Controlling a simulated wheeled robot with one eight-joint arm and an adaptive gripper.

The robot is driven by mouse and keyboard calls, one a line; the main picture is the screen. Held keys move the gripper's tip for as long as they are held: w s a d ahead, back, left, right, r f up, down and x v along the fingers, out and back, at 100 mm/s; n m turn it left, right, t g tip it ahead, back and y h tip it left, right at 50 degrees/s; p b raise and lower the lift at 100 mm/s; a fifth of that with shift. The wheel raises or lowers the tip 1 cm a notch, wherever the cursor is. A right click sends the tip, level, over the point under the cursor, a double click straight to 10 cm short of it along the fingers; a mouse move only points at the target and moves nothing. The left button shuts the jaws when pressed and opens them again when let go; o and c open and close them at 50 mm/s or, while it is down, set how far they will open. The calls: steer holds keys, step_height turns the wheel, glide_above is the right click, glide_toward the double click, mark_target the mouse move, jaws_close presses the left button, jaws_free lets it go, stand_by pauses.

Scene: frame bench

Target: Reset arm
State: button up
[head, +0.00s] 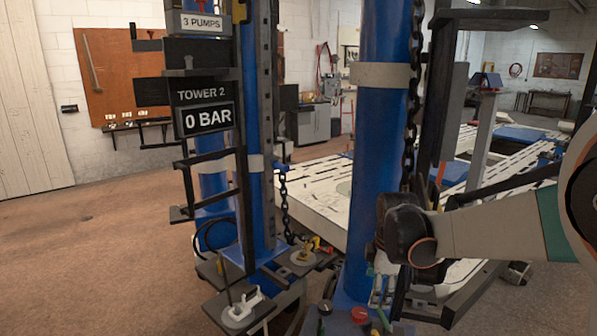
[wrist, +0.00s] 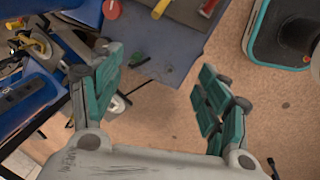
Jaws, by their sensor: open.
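My arm (head: 490,225) reaches in from the right in the head view. My gripper (head: 383,290) hangs down in front of the thick blue column (head: 375,140), and its tips are partly hidden there. In the wrist view my gripper (wrist: 160,85) has its two teal-padded fingers spread wide apart. No held thing shows between them; the brown floor and the edge of a grey-blue plate (wrist: 160,40) show beyond.
A red knob (head: 360,315) is close beside my gripper. A white handled piece (head: 241,307) sits on the left shelf. A chain (head: 413,90) hangs along the column. A sign reads "TOWER 2" (head: 202,95) above "0 BAR" (head: 208,118). Open floor (head: 90,260) lies left.

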steer(key=s+r+m+t+b, duration=0.1)
steer(key=s+m+t+b, duration=0.3)
steer(key=s+m, duration=1.2)
steer(key=shift+s+t+b, duration=0.4)
steer(key=shift+s+b, duration=0.85)
steer(key=shift+s, duration=3.65)
